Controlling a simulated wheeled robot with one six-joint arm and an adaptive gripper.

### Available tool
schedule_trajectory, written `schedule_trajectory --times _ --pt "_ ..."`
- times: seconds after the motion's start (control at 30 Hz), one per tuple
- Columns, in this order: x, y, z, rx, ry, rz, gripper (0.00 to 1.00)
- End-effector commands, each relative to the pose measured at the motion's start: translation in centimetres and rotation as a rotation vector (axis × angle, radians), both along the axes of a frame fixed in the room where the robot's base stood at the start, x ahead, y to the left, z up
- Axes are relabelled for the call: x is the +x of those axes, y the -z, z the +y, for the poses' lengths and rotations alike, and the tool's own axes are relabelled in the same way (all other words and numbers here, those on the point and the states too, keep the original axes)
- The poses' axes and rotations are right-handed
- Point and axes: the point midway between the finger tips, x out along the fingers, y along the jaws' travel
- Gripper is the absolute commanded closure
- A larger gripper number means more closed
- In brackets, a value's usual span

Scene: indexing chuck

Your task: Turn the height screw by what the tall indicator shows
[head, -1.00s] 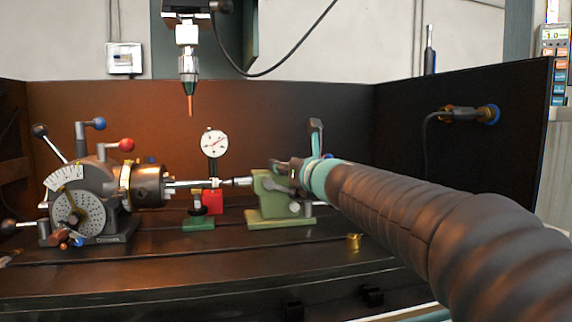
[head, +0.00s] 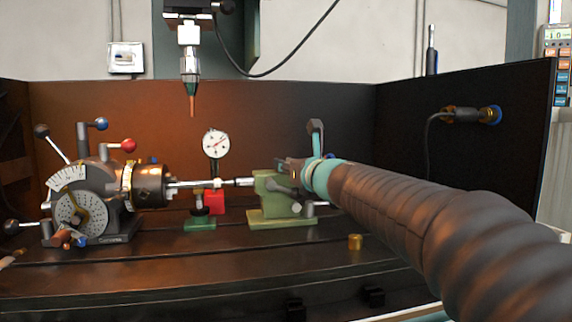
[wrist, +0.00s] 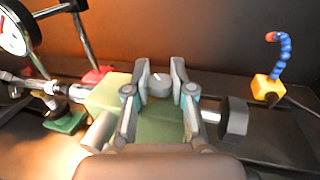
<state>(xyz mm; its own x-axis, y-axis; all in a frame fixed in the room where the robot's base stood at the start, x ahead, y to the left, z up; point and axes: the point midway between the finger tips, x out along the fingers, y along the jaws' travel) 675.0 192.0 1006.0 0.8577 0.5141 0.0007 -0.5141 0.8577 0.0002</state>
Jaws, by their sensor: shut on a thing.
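The tall dial indicator (head: 215,143) has a round white face and stands on a red base behind the work bar; its needle is too small to read surely. It also shows at the upper left of the wrist view (wrist: 16,28). The green tailstock (head: 272,205) stands at the bar's right end. In the wrist view, a round grey screw head (wrist: 159,85) with a mark on top sits on it, which I take for the height screw. My gripper (wrist: 160,78) is shut on this screw head, one finger on each side.
The dividing head (head: 85,205) with its chuck (head: 148,186) stands at left. A green-based support (head: 200,222) is under the bar. A brass piece (head: 355,241) lies front right. A blue hose on a yellow block (wrist: 268,88) is right of the tailstock.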

Motion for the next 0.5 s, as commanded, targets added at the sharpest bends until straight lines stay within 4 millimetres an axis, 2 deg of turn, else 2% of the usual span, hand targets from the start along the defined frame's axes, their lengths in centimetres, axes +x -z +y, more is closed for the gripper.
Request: schedule_trajectory --times 0.5 --pt "0.15 -0.16 -0.15 -0.001 -0.322 0.003 1.00"
